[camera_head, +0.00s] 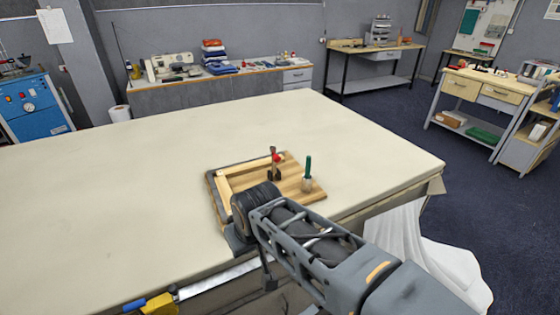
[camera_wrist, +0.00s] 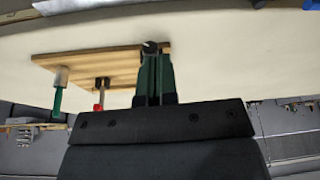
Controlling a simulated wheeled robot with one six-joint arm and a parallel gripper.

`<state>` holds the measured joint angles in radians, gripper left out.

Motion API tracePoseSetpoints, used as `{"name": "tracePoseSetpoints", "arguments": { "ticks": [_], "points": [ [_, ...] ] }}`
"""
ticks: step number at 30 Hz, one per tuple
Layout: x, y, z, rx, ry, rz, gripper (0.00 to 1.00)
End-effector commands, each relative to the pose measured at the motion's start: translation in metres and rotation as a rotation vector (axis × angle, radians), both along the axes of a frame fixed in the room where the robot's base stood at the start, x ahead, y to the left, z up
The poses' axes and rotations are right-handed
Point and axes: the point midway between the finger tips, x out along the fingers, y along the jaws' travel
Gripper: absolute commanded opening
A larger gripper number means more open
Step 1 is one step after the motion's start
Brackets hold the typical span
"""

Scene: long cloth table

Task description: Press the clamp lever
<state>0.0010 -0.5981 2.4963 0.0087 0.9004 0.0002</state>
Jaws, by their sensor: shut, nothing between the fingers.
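A wooden board (camera_head: 295,198) with a raised light-wood edge lies on the cloth table. A small dark clamp (camera_head: 274,174) stands near its far edge, with an upright lever with a red part (camera_head: 279,158). In the wrist view the red part (camera_wrist: 98,106) shows left of my fingers, pointing down the picture. A green-handled piece (camera_head: 308,168) stands upright to its right in the head view. My gripper (camera_wrist: 152,52) is shut and empty, its green fingers over the board's edge area and apart from the red part. In the head view my arm hides the fingertips and part of the board.
The cloth table (camera_head: 130,150) is clear around the board. A yellow and blue tool (camera_head: 155,303) lies at the table's front edge. White cloth (camera_head: 425,250) hangs at the right. Benches (camera_head: 220,88) stand along the back wall.

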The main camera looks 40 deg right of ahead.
Motion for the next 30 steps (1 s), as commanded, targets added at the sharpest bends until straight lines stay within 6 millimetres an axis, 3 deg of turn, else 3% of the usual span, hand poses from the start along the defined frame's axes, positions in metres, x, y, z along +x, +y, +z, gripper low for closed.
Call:
{"name": "tracePoseSetpoints", "arguments": {
  "ticks": [4, 7, 13, 18, 21, 24, 30],
  "points": [
    [0.026, -0.012, 0.005, 0.116, -0.024, -0.184, 0.0],
    [0.06, -0.04, 0.012, 0.274, -0.072, -0.437, 0.0],
    [0.118, -0.136, 0.026, 0.584, -0.226, -0.957, 0.0],
    [0.134, -0.214, 0.033, 0.764, -0.353, -1.265, 0.0],
    [0.136, -0.242, 0.035, 0.824, -0.4, -1.364, 0.0],
    [0.136, -0.255, 0.036, 0.854, -0.424, -1.409, 0.0],
    [0.136, -0.257, 0.037, 0.859, -0.429, -1.417, 0.0]
  ]
}}
